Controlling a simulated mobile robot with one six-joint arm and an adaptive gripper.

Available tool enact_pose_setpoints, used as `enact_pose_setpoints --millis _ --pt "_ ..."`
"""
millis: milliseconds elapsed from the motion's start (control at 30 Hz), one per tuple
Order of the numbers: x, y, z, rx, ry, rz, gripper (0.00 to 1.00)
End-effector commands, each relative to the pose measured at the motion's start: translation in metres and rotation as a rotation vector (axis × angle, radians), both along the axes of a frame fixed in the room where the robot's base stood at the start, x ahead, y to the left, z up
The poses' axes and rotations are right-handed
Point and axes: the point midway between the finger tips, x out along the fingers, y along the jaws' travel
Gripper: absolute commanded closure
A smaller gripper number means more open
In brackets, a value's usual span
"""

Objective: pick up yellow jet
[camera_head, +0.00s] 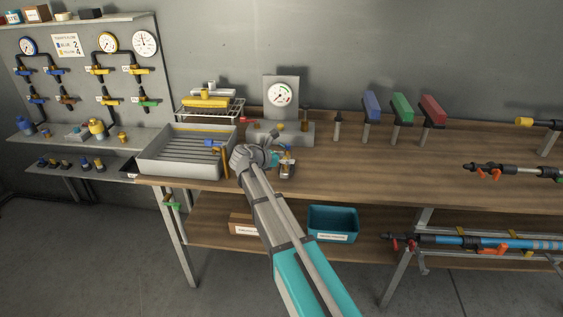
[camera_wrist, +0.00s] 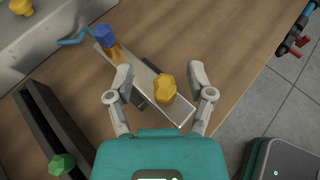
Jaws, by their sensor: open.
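The yellow jet (camera_wrist: 165,89) is a small faceted yellow piece on a grey metal plate (camera_wrist: 148,76) on the wooden bench. My gripper (camera_wrist: 161,80) is open, with one finger on either side of the jet, and I see a gap between each finger and it. Whether the fingers are down at the jet's height I cannot tell. In the head view my gripper (camera_head: 264,157) is low over the bench, left of a small holder (camera_head: 287,168), and the jet cannot be made out clearly there.
A blue-topped piece (camera_wrist: 104,36) stands at the plate's far end. A green piece (camera_wrist: 62,165) sits lower left. A slatted grey tray (camera_head: 188,166) stands left of my gripper, and a gauge stand (camera_head: 281,92) behind it.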

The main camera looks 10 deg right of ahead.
Motion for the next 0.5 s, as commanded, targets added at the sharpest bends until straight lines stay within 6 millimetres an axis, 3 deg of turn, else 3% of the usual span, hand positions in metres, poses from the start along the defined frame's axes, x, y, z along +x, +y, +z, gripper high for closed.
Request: enact_pose_setpoints --millis 267,500 --pt "-0.0002 0.0002 0.0000 0.000 0.000 0.000 0.33" --pt "-0.0002 0.0002 0.0000 0.000 0.000 0.000 0.78"
